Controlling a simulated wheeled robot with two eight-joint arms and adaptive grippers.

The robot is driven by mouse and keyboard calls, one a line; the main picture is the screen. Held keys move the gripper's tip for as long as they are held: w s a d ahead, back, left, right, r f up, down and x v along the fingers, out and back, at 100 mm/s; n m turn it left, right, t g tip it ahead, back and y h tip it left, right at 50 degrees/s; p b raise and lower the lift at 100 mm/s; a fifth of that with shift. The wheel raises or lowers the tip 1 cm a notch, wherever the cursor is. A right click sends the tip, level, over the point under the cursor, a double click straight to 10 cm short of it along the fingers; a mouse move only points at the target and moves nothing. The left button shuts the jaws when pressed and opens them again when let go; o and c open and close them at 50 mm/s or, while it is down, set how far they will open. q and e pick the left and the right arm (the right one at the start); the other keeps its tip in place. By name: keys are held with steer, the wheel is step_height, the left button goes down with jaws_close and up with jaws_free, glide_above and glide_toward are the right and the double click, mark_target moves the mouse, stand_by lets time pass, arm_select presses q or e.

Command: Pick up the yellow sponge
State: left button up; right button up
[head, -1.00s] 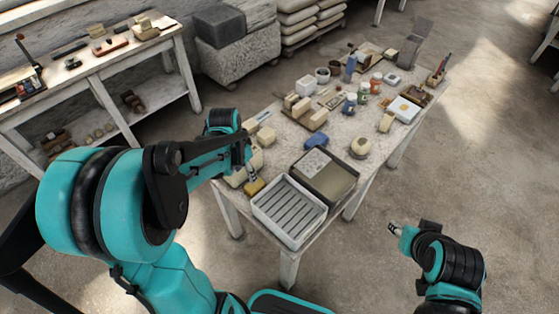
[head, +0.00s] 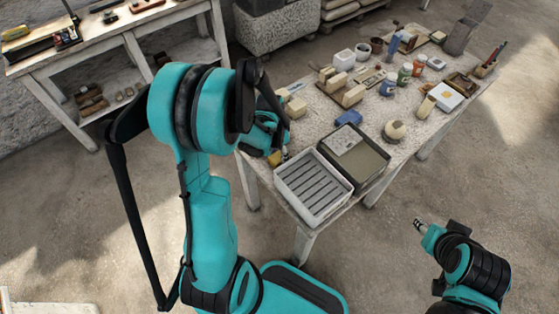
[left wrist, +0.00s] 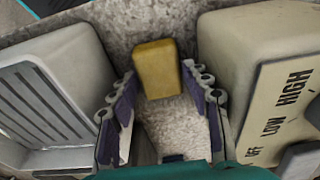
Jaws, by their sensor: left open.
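The yellow sponge (left wrist: 158,68) stands out as a mustard-yellow block on the table in the left wrist view. It lies just beyond and between the open fingertips of my left gripper (left wrist: 162,82), with nothing held. In the head view, only a small part of the sponge (head: 277,159) shows beside the left gripper (head: 272,148), at the table's near left edge. My left arm hides much of that gripper. My right gripper (head: 420,226) is off the table at the lower right, too small to read its jaws.
A white ribbed tray (head: 314,207) sits right of the sponge, beside a dark-rimmed basin (head: 376,181). In the left wrist view the tray (left wrist: 90,68) flanks the left finger, and a cream appliance marked OFF, LOW, HIGH (left wrist: 285,38) flanks the right. A blue object (head: 349,118) lies behind.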

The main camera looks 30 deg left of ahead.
mark_target(279, 156)
arm_select(q)
steer(key=shift+w+f, duration=0.1)
steer(key=shift+f, duration=0.45)
steer(key=shift+r, duration=0.1)
steer(key=c, duration=0.4)
steer(key=shift+c, duration=0.2)
step_height(279, 156, up, 18)
steer(key=p, duration=0.6)
